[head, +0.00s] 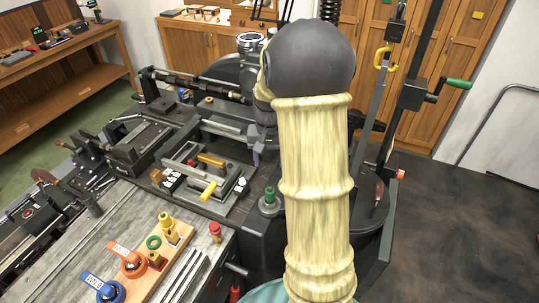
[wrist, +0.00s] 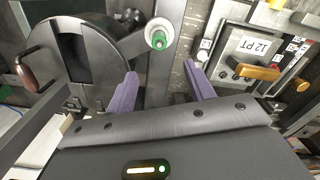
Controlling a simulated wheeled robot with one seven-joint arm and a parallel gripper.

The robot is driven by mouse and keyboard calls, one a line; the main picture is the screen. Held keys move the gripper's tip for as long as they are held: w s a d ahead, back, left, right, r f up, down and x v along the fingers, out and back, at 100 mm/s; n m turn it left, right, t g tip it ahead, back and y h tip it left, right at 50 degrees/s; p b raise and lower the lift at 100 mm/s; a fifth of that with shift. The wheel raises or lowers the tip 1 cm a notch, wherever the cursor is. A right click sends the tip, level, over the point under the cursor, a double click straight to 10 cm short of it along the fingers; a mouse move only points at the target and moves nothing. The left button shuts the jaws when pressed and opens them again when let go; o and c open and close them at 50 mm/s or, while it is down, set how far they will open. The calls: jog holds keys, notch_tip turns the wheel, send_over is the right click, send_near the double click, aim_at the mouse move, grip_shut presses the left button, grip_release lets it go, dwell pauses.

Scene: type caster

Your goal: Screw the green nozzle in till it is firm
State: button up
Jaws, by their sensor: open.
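The green nozzle (head: 269,194) stands upright on a round grey base at the machine's near edge, just left of my arm in the head view. In the wrist view the green nozzle (wrist: 158,40) sits in a pale round collar, seen from above, beyond my fingertips. My gripper (wrist: 160,72) is open, with its two purple fingers apart and nothing between them. The nozzle lies ahead of the gap and apart from both fingers. In the head view a purple finger of my gripper (head: 257,157) shows above and slightly left of the nozzle; my arm hides the rest.
A wooden board (head: 185,233) holds yellow pieces, a green ring (head: 153,242) and orange and blue knobs. A red-topped piece (head: 215,230) stands beside it. A machine wheel with a brown handle (wrist: 28,75) is at left in the wrist view; a yellow-handled plate (wrist: 255,71) is at right.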

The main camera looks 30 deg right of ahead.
jog(key=shift+r, duration=1.05)
jog(key=shift+w, duration=0.1)
jog(key=shift+a, duration=0.1)
jog(key=s+a+f+n+t, duration=0.2)
jog(key=s+a+n, duration=0.4)
jog(key=s+a, duration=0.6)
jog(key=shift+s+a+f+t, duration=0.3)
jog(key=shift+s+a+f, duration=0.05)
jog(key=shift+a, duration=0.3)
